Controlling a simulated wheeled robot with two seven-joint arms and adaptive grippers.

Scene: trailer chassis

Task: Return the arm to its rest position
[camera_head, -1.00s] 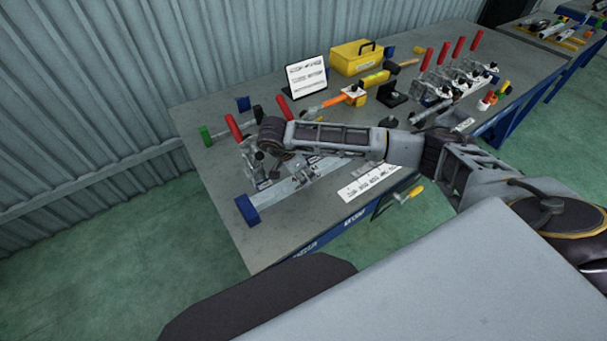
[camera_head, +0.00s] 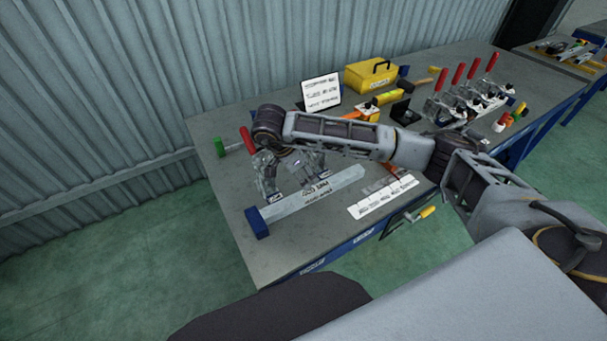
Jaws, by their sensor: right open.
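My right arm (camera_head: 340,138) comes in from the lower right and reaches left across the workbench. Its wrist bends down at the far end. My right gripper (camera_head: 288,178) hangs below the wrist, open, just behind a pale bar (camera_head: 312,200) with a blue end block (camera_head: 257,223). Whether the fingers touch anything is hard to tell against the grey metal parts there. A red-handled clamp (camera_head: 247,140) stands just left of the wrist, partly hidden. My left gripper is not in view.
The workbench (camera_head: 228,196) also holds a white sign (camera_head: 321,92), a yellow toolbox (camera_head: 371,75), several red-handled clamps (camera_head: 470,90) at the right and a white label strip (camera_head: 383,196) near the front edge. A corrugated wall (camera_head: 130,90) stands behind. Bare bench shows at the front left.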

